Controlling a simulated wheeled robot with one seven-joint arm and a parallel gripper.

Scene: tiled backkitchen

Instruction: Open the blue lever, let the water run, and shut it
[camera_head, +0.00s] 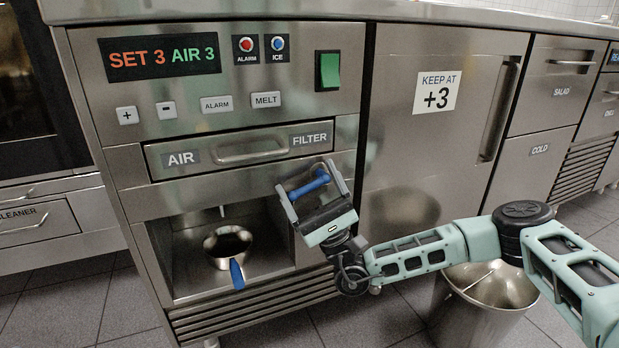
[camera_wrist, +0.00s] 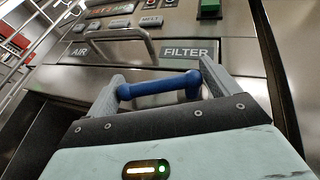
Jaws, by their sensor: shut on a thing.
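The blue lever (camera_head: 310,185) is a short blue bar at the front of the metal unit, just below the filter drawer. My gripper (camera_head: 308,180) is shut on it, one finger at each end. In the wrist view the blue lever (camera_wrist: 158,88) spans between the fingertips of my gripper (camera_wrist: 160,85). A small spout (camera_head: 222,212) hangs from the top of the open niche (camera_head: 180,290). A metal jug (camera_head: 212,243) with a blue handle (camera_head: 237,274) stands in the niche below the spout. I cannot make out a water stream.
The filter drawer (camera_head: 200,158) with its bar handle (camera_head: 250,157) lies close above my gripper. A steel door (camera_head: 420,150) is to the right. A metal bin (camera_head: 490,310) stands on the floor near my arm. Tiled floor (camera_head: 370,318) is free in front.

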